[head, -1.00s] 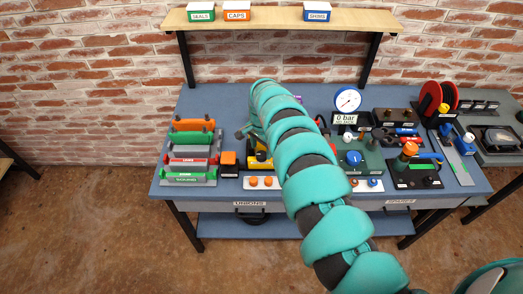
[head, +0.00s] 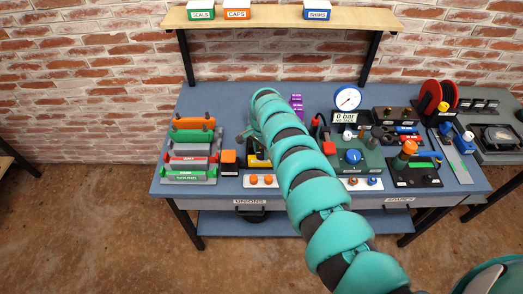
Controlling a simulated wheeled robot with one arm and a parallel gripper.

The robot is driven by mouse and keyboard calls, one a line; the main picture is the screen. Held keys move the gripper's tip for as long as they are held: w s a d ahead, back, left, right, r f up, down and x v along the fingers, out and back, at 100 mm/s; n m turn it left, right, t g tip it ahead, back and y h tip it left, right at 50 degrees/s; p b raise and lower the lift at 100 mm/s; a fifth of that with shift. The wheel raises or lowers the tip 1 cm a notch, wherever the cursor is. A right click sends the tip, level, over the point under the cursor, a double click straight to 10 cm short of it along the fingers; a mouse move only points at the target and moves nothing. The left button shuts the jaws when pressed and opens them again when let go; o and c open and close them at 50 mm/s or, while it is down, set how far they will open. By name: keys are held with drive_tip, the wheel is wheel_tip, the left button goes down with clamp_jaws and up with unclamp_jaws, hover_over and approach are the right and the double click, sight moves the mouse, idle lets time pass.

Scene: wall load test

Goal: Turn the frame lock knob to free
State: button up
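I cannot tell for certain which part is the frame lock knob; no readable label marks it. A blue round knob (head: 354,156) sits on the front of a green box at the right of centre. An orange knob (head: 409,147) stands upright on a black base to its right. A yellow and black frame-like part (head: 257,160) is partly hidden behind my teal arm. My arm reaches over the bench and bends down at its far end, left of centre. The gripper there is mostly hidden by the arm, and its fingers cannot be made out.
A pressure gauge (head: 347,99) stands above a "0 bar" display (head: 344,118). A rack with orange, red and green bars (head: 190,180) is at the left. Red reels (head: 432,97) stand at the right. The blue bench top (head: 220,100) is clear at the back left.

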drive_tip(key=c, duration=0.4)
drive_tip(key=shift+n, duration=0.4)
drive_tip(key=n+b, duration=0.1)
drive_tip(key=n, duration=0.1)
drive_tip(key=shift+n, duration=0.4)
drive_tip(key=n+b, duration=0.1)
drive_tip(key=n, duration=0.1)
drive_tip(key=n+b, duration=0.2)
drive_tip(key=shift+d+f+n, duration=0.1)
drive_tip(key=shift+f+n, duration=0.1)
drive_tip(key=shift+n, duration=0.1)
drive_tip(key=n+b, duration=0.4)
drive_tip(key=shift+r+n+b, duration=0.2)
drive_tip(key=shift+n+b, duration=1.05)
drive_tip(key=shift+n, duration=1.55)
